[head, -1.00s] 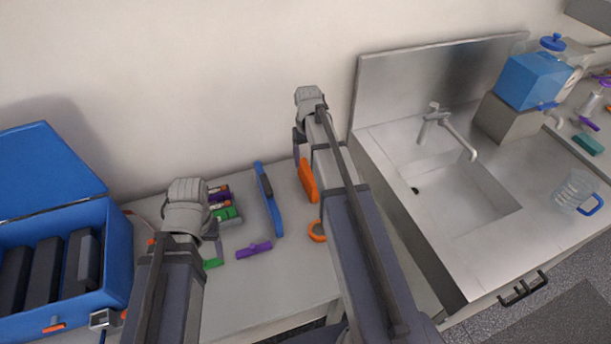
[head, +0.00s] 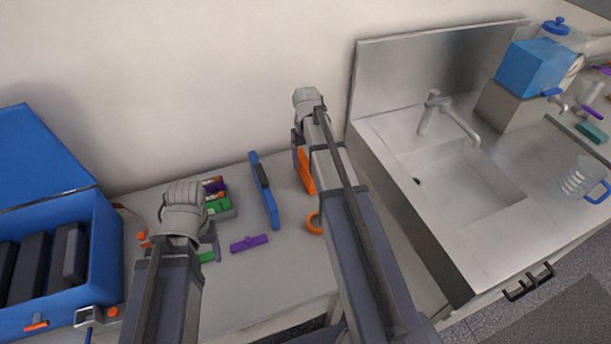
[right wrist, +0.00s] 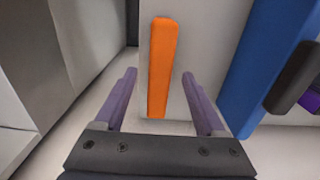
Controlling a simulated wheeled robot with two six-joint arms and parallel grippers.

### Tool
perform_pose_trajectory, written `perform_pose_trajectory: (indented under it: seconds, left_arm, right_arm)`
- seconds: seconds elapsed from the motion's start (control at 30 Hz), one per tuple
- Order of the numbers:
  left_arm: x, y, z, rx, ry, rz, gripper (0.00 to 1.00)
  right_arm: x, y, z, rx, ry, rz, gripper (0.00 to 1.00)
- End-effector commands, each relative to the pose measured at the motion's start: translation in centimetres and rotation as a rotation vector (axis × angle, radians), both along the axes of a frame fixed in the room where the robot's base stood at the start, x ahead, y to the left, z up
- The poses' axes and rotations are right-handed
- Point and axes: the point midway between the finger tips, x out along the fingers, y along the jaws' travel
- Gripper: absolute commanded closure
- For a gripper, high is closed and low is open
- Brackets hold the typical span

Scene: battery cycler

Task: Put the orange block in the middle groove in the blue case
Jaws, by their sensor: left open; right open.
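The orange block (head: 306,172) stands on the counter just left of my right forearm, which hides part of it. In the right wrist view, the upright orange block (right wrist: 162,66) shows ahead between the finger lines of my right gripper (right wrist: 160,74), which is open and empty. The blue case (head: 106,255) is at the far left with its lid (head: 40,150) raised. Dark slabs (head: 70,253) stand in it; its left part is cut off and I cannot make out the grooves. My left gripper is open on the counter's left side, mostly hidden behind its wrist.
A blue flat piece (head: 264,190) with a dark handle stands left of the orange block. A purple piece (head: 249,243), an orange ring (head: 314,223) and small green parts (head: 217,205) lie nearby. The sink (head: 460,185) is right, the wall behind.

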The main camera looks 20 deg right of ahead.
Motion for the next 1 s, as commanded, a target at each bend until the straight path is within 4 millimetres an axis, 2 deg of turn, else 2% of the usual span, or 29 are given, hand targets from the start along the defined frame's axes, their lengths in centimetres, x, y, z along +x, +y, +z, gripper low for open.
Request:
perform_pose_trajectory:
  seconds: [0.03,0.13,0.43,1.0]
  left_arm:
    - [0.0,0.0,-1.4,0.000,0.000,0.000,0.34]
    - [0.0,0.0,-2.3,0.000,0.000,0.000,0.34]
    - [0.0,0.0,-2.3,0.000,0.000,0.000,0.34]
    - [0.0,0.0,-2.3,0.000,0.000,0.000,0.34]
  right_arm:
    - [0.0,0.0,-1.4,0.000,0.000,0.000,0.28]
    - [0.0,0.0,-2.3,0.000,0.000,0.000,0.28]
    - [0.0,0.0,-2.3,0.000,0.000,0.000,0.28]
    - [0.0,0.0,-2.3,0.000,0.000,0.000,0.91]
